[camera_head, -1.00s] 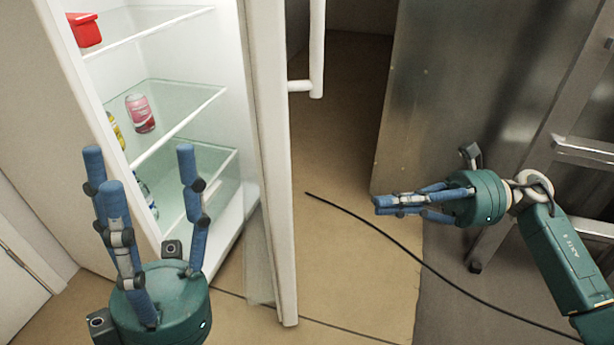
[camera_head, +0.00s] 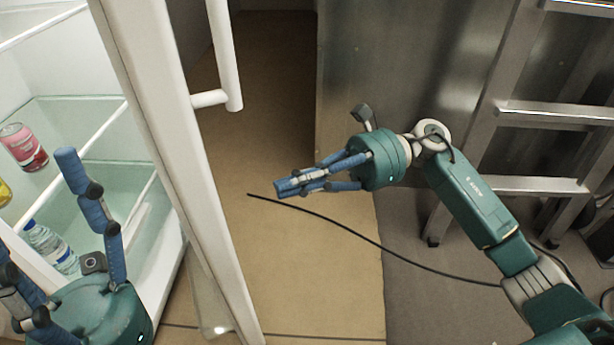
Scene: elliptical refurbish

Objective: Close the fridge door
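The fridge door (camera_head: 172,130) stands open and is seen nearly edge-on, left of the middle. Its white bar handle (camera_head: 226,60) is on the right side of the door. The open fridge (camera_head: 160,235) shows glass shelves to the left of the door. My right gripper (camera_head: 288,187) is right of the door, apart from it, its blue fingers drawn together and pointing left, with nothing in them. My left gripper (camera_head: 45,235) is at the bottom left in front of the fridge interior, its fingers spread and empty, partly cut off by the picture edge.
A pink can (camera_head: 24,148) and a water bottle (camera_head: 50,246) are on the fridge shelves. A metal cabinet (camera_head: 390,70) and a metal rack (camera_head: 480,130) stand on the right. A black cable (camera_head: 340,230) lies on the floor. Tan floor is open behind the door.

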